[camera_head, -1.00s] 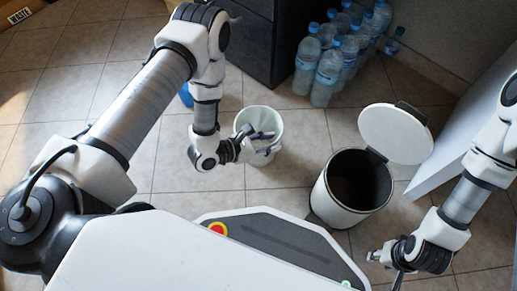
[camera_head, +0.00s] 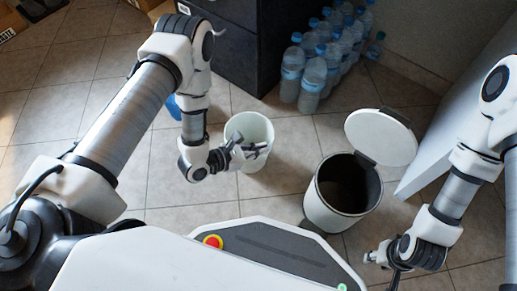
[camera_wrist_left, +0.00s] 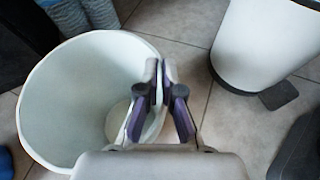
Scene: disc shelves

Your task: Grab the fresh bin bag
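I cannot make out a bin bag in either view. A pale, open-topped bucket (camera_head: 257,126) stands on the floor at the middle of the head view; it also shows in the left wrist view (camera_wrist_left: 50,100), and I see no bag in it. My left gripper (camera_head: 246,150) is over the bucket's near side.
Several water bottles (camera_head: 312,82) stand at the back beside a dark cabinet (camera_head: 235,50). A blue object (camera_head: 173,106) is partly hidden behind my left arm. A white panel (camera_head: 450,130) is at the right. Tiled floor lies clear between bucket and pedal bin.

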